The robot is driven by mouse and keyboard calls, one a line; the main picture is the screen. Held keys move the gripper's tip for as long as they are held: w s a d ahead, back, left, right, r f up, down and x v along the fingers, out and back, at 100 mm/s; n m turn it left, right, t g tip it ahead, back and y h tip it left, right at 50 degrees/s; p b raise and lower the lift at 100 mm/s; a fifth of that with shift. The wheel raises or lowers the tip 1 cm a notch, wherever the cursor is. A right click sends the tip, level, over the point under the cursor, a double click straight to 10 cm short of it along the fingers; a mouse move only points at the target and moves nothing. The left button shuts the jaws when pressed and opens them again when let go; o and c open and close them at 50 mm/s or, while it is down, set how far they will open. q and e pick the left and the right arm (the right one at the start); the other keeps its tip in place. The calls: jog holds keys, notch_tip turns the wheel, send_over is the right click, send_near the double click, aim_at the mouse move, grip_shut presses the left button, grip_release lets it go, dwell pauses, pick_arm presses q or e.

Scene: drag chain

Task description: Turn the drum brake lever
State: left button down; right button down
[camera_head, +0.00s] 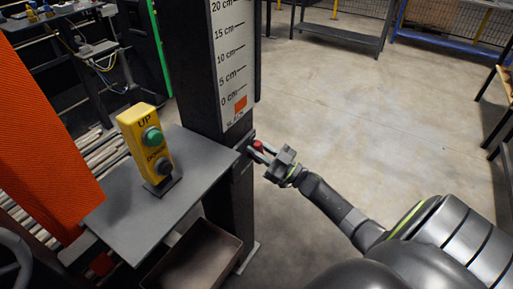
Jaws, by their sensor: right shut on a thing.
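A small lever with a red knob (258,146) sticks out from the right side of the dark upright post (212,105), below its scale. I take it to be the drum brake lever; most of it is hidden by the fingers. My right gripper (259,150) comes in from the lower right and is shut on the red knob, close beside the post. My left gripper is not in view.
A yellow UP/DOWN button box (131,126) stands on a grey shelf (110,214) left of the post. A white centimetre scale (231,60) with an orange marker (240,103) is on the post. An open dark bin (236,246) sits below. The floor (390,120) to the right is clear.

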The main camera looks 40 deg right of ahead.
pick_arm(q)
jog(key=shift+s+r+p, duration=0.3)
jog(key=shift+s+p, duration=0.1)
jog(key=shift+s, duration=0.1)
pick_arm(e)
jog(key=shift+w+d+m+t+h, duration=0.1)
jog(key=shift+d+m+t+h, duration=0.1)
jog(key=shift+m+h, duration=0.4)
jog(key=shift+w+d+m+t+h, duration=0.1)
jog(key=shift+d+m+t+h, duration=0.15)
jog(key=shift+m, duration=0.65)
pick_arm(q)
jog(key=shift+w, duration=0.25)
pick_arm(e)
jog(key=shift+f, duration=0.1)
jog(key=c, duration=1.2)
grip_release()
jog(key=shift+c, duration=0.2)
jog(key=shift+s, duration=0.1)
